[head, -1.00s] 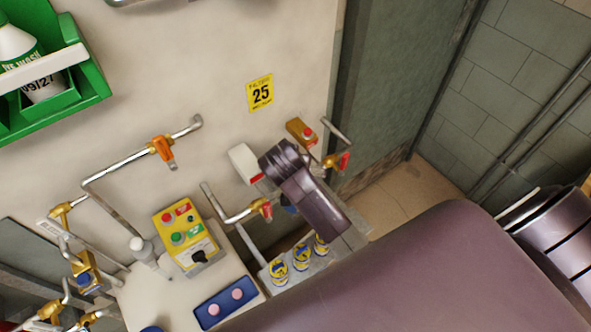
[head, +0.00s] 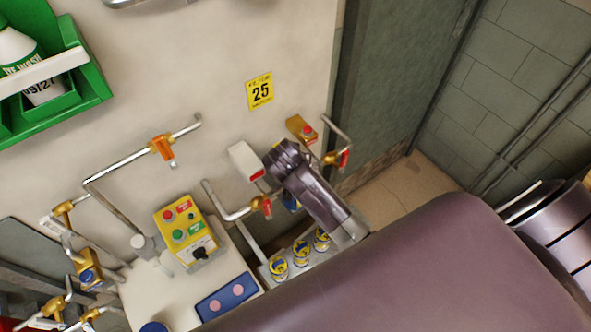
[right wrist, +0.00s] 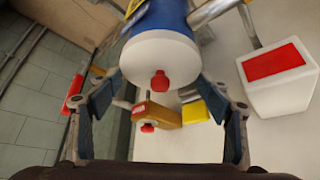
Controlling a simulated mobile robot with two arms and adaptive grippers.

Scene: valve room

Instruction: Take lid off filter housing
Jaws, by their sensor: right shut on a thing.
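The filter housing shows in the right wrist view as a blue cylinder (right wrist: 160,17) with a round white lid (right wrist: 150,48) that carries a red knob. No gap shows between lid and blue body. My right gripper (right wrist: 162,80) has one blue-padded finger on each side of the lid and is shut on it. In the head view, a bit of the blue housing (head: 291,203) shows beside my right arm, which hides the lid and the fingers. My left gripper is not in view.
A white box with a red label (head: 244,160) and an orange box with a red button (head: 300,129) are close by. Pipes with red-handled valves flank the housing. Several yellow-blue jars (head: 302,250) stand below. A yellow control box (head: 186,234) is left.

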